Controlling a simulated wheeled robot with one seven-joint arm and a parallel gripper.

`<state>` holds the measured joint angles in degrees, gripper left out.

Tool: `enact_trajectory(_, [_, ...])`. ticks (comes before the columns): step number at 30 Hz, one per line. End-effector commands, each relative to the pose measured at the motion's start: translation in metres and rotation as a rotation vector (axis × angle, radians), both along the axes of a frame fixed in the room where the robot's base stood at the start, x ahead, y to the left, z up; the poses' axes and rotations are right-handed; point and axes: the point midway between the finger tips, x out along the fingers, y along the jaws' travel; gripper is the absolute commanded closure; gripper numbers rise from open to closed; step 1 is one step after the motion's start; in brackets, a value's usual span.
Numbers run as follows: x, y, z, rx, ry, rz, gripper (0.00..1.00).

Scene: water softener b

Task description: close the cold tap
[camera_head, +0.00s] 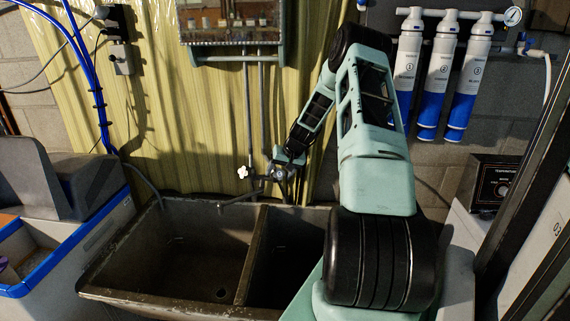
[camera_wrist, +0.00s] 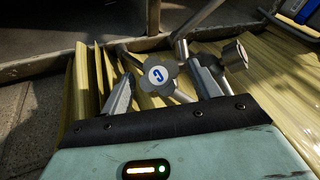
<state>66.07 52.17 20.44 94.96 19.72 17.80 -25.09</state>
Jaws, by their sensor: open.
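The cold tap handle (camera_wrist: 160,76) is a grey metal knob with several lobes and a white cap bearing a blue "C". In the wrist view it lies between the two fingers of my gripper (camera_head: 281,170), near their tips. The fingers are spread, with the left finger near one lobe and the right finger near another; I cannot tell whether either touches. In the head view my gripper covers the cold handle. A second tap handle (camera_wrist: 235,54) is just outside the right finger. In the head view a pale handle (camera_head: 245,173) shows left of my gripper.
The spout (camera_head: 240,198) reaches over a double-basin sink (camera_head: 160,285) below. Two vertical pipes (camera_head: 254,110) run up the yellow corrugated wall behind. A small cabinet (camera_head: 230,22) hangs above. Water filters (camera_head: 440,75) are on the right wall.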

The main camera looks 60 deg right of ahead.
Motion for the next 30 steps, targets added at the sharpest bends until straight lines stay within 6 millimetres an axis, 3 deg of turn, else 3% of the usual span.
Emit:
enact_trajectory(5, [-0.01, -0.001, 0.018, -0.004, -0.002, -0.002, 0.38])
enact_trajectory(21, [-0.065, 0.003, 0.119, -0.004, -0.002, -0.002, 0.38])
enact_trajectory(30, [-0.08, 0.005, 0.149, 0.0, 0.0, 0.0, 0.38])
